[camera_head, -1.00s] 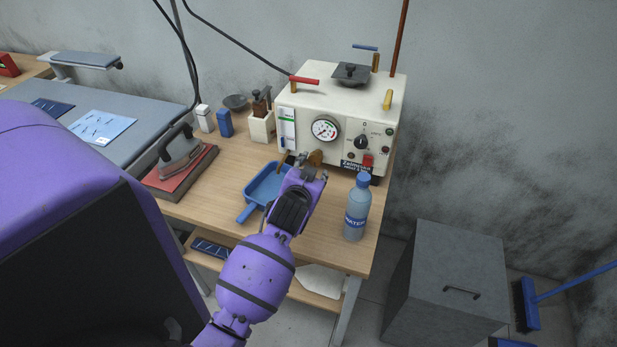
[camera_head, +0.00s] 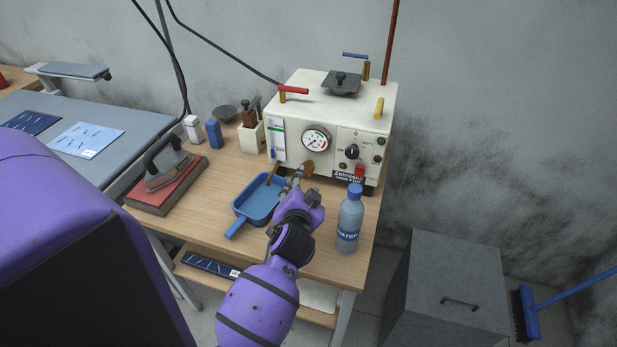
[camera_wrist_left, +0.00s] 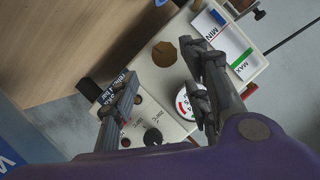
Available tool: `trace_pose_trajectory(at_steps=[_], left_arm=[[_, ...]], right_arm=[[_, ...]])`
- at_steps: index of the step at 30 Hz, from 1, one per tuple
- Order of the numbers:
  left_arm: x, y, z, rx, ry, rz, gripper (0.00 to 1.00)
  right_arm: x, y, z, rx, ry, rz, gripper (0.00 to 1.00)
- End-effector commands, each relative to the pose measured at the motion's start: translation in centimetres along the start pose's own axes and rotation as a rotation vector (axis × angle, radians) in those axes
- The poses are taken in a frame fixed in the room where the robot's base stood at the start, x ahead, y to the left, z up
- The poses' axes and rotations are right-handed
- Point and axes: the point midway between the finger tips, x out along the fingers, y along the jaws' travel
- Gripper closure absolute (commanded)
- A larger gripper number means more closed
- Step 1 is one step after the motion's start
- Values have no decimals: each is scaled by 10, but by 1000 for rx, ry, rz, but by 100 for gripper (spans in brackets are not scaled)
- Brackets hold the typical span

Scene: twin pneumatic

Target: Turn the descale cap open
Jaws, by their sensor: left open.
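The descale cap is a brown, brass-coloured round knob (camera_head: 309,169) low on the front of the white boiler (camera_head: 289,150). In the left wrist view the cap (camera_wrist_left: 164,55) shows face-on, beyond and between the fingertips. My left gripper (camera_head: 297,178) is just in front of the cap, to its lower left in the head view. Its two grey fingers (camera_wrist_left: 161,66) are spread wide in the wrist view, with nothing held between them. The fingers seem apart from the cap, though the exact gap is hard to judge. My right gripper is not in view.
A blue dustpan-like tray (camera_head: 254,203) lies left of the gripper. A water bottle (camera_head: 349,222) stands to its right near the table's front edge. An iron (camera_head: 166,165) rests on a red block at the left. A grey box (camera_head: 445,285) stands on the floor.

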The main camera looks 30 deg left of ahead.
Motion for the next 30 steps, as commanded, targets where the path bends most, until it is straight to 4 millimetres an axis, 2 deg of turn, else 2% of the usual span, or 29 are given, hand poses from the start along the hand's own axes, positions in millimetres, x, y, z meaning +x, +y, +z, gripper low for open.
trace_pose_trajectory(at_steps=[2,9,18,28,30], left_arm=[[8,4,1,48,0,-17,56],[40,0,-6,59,7,-27,56],[79,-1,-4,58,5,-26,56],[84,-1,-4,56,5,-25,56],[84,-1,-4,56,5,-25,63]], right_arm=[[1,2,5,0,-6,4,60],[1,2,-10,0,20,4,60],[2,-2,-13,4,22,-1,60],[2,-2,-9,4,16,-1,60],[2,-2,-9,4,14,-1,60]])
